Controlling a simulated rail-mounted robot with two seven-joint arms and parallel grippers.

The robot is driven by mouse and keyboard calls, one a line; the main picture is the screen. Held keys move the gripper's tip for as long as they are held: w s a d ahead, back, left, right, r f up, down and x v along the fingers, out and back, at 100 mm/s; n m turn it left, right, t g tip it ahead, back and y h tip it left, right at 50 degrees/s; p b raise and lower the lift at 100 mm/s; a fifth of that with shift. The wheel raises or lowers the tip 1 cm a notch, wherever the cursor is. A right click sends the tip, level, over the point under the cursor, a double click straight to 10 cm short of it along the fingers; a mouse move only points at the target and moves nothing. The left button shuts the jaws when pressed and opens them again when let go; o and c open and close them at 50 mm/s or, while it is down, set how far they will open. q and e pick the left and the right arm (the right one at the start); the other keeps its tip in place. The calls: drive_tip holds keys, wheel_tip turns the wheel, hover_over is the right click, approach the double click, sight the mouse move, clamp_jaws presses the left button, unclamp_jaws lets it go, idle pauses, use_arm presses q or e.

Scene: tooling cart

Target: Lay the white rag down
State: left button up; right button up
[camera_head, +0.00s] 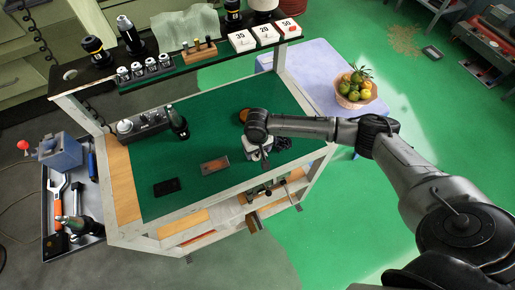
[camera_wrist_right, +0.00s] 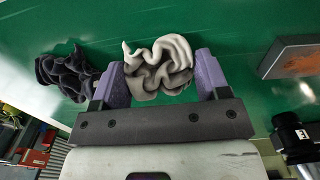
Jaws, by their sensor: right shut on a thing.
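The white rag (camera_wrist_right: 158,68) is a crumpled off-white cloth between the two purple fingers of my right gripper (camera_wrist_right: 160,78) in the right wrist view. The gripper is shut on it. In the head view my right gripper (camera_head: 258,154) is over the right part of the cart's green mat (camera_head: 215,125), and its wrist mostly hides the rag. I cannot tell whether the rag touches the mat. A dark crumpled rag (camera_wrist_right: 68,75) lies on the mat beside the gripper, apart from the white rag; it also shows in the head view (camera_head: 282,143). My left gripper is not in view.
A brown-topped block (camera_head: 215,165) and a black flat item (camera_head: 166,187) lie on the mat. The raised shelf (camera_head: 190,68) carries tools and number cards. Mat between is clear.

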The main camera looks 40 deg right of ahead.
drive_tip(key=shift+f, duration=0.2)
drive_tip(key=o, duration=1)
drive_tip(key=shift+r, duration=0.1)
drive_tip(key=shift+r, duration=0.3)
wheel_tip(320, 180, up, 13)
drive_tip(key=shift+r+p, duration=0.1)
drive_tip(key=shift+p, duration=0.75)
